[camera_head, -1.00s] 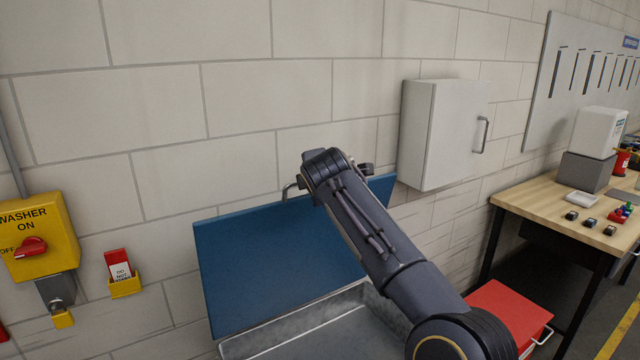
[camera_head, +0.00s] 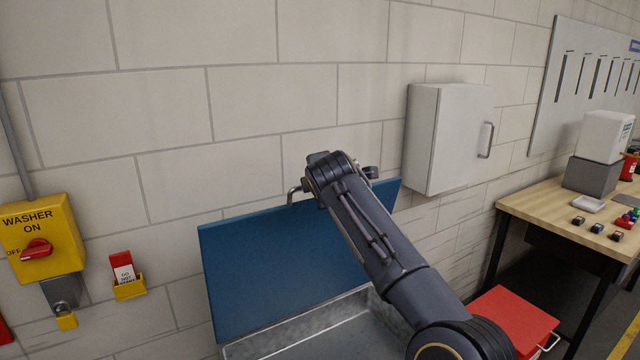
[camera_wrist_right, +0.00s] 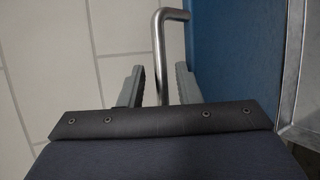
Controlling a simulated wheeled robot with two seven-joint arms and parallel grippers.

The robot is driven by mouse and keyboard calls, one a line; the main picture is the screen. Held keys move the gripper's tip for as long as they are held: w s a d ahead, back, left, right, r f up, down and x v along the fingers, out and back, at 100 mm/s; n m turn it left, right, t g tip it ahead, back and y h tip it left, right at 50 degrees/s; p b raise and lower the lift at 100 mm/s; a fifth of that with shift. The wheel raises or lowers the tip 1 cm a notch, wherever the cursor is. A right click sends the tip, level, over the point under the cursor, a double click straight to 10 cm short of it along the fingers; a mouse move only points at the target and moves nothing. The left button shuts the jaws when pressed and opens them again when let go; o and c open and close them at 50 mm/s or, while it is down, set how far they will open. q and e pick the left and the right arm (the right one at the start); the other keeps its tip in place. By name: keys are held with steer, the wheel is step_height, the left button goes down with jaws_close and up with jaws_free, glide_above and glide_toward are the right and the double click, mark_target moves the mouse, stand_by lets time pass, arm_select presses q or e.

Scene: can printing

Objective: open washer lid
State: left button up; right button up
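The blue washer lid (camera_head: 275,265) stands raised and tilted back toward the wall, above the open grey metal basin (camera_head: 340,330). A bent metal handle (camera_head: 294,194) is at the lid's top edge; it also shows in the right wrist view (camera_wrist_right: 158,55). My right arm reaches over the basin to that edge and hides part of the lid. In the right wrist view my right gripper (camera_wrist_right: 160,85) has its fingers apart on either side of the handle bar, with small gaps visible. My left gripper is in neither view.
A yellow washer switch box (camera_head: 42,240) and a red tag in a yellow holder (camera_head: 127,275) are on the wall at left. A white cabinet (camera_head: 450,135) hangs right of the lid. A red-topped unit (camera_head: 510,318) and a wooden workbench (camera_head: 550,205) stand at right.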

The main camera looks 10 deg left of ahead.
steer(key=shift+s+d+b, duration=0.1)
steer(key=shift+s+b, duration=0.25)
steer(key=b+v, duration=0.3)
steer(key=v, duration=0.4)
steer(key=shift+r, duration=0.2)
steer(key=shift+f, duration=0.1)
